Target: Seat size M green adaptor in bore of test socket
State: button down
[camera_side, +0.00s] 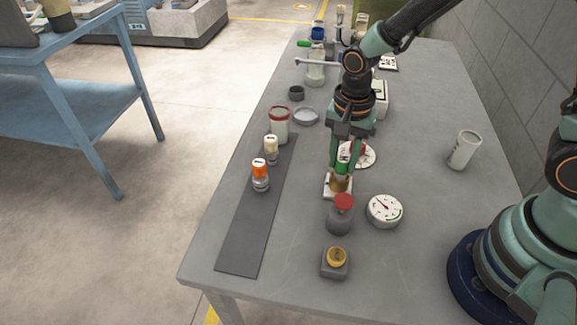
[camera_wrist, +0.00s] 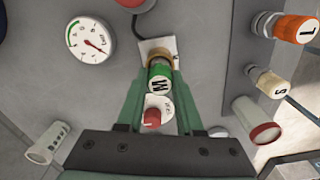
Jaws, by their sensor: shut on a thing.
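The green adaptor marked M (camera_wrist: 159,80) is held between the fingers of my gripper (camera_wrist: 152,92). In the side view the adaptor (camera_side: 343,154) is partly hidden by the fingers of my gripper (camera_side: 341,160), which point down. The test socket (camera_side: 330,190) is a white block with a brass-coloured bore, directly below the fingers. In the wrist view the socket (camera_wrist: 165,43) shows just beyond the adaptor's lower end. The adaptor looks close to upright over the bore; I cannot tell whether its lower end is inside.
The orange adaptor (camera_side: 260,172) and cream adaptor (camera_side: 271,147) stand on a dark strip (camera_side: 245,235). A red-topped button (camera_side: 343,203), a gauge (camera_side: 385,211) and a brass-topped block (camera_side: 335,266) stand near the socket. A white cup (camera_side: 464,151) is at right, with bare table around it.

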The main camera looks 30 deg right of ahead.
aim_at(343, 158)
jog(key=c, duration=0.6)
grip_release()
jog(key=shift+o, duration=0.2)
notch_tip(343, 158, up, 11)
jog(key=s+d+r+n+t, duration=0.4)
jog(key=d+r+n, duration=0.3)
jog(key=d+n, duration=0.3)
jog(key=shift+s+r+n+t, duration=0.4)
jog(key=shift+n+t, duration=0.4)
jog(key=shift+n, duration=0.2)
